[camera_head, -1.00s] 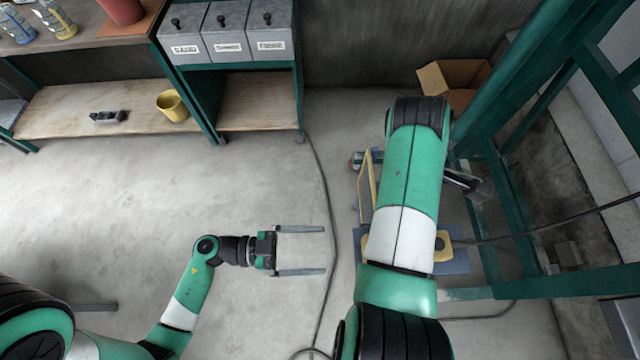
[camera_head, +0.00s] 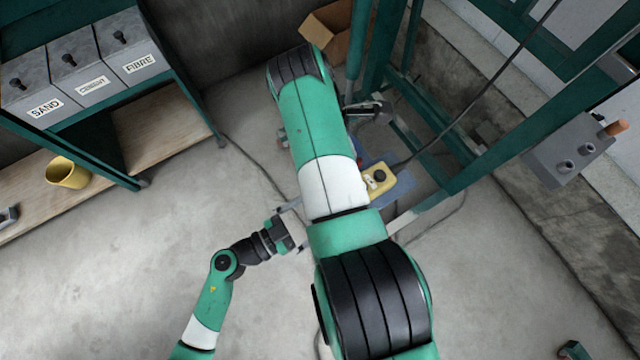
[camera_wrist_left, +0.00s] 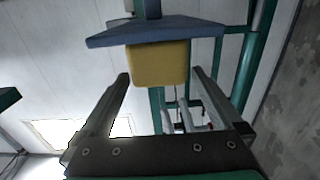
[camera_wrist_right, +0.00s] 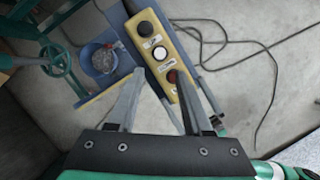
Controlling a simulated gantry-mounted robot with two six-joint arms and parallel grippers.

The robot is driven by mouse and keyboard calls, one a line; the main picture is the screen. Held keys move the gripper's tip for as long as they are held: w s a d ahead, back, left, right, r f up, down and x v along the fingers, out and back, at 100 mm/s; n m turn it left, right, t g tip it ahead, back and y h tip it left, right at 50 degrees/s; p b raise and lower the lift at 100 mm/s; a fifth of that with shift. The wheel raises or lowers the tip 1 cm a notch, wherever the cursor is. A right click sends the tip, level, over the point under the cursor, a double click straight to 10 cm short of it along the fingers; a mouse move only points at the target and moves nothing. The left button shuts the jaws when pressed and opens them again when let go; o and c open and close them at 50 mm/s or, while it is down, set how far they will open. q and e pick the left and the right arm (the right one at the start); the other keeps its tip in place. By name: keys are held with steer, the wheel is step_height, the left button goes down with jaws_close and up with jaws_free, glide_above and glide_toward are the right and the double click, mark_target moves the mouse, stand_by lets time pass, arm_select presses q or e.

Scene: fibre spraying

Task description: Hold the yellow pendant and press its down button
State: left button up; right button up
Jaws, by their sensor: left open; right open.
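The yellow pendant (camera_head: 380,181) shows partly beside my right arm in the head view, against a blue panel (camera_head: 398,190). In the right wrist view the pendant (camera_wrist_right: 184,58) has a black button (camera_wrist_right: 145,28), a white one (camera_wrist_right: 160,53) and a dark red one (camera_wrist_right: 172,76); their labels are too small to read. My right gripper (camera_wrist_right: 166,75) is open, its fingertips near the pendant's lower part. My left gripper (camera_head: 298,224) is open, partly behind my right arm. In the left wrist view a yellow block (camera_wrist_left: 157,63), seemingly the pendant, shows beyond the fingertips.
A green frame (camera_head: 470,170) stands at the right, with a cable (camera_head: 440,136) running to the pendant. Labelled bins (camera_head: 85,70) and a yellow cup (camera_head: 67,173) are at the left. A cardboard box (camera_head: 328,30) is at the back. The floor in front is mostly clear.

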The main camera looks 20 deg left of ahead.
arm_select(q)
steer(key=shift+w+d, duration=0.1)
steer(key=shift+w, duration=0.05)
steer(key=c, duration=1.6)
arm_select(e)
jaws_close()
stand_by(0.7)
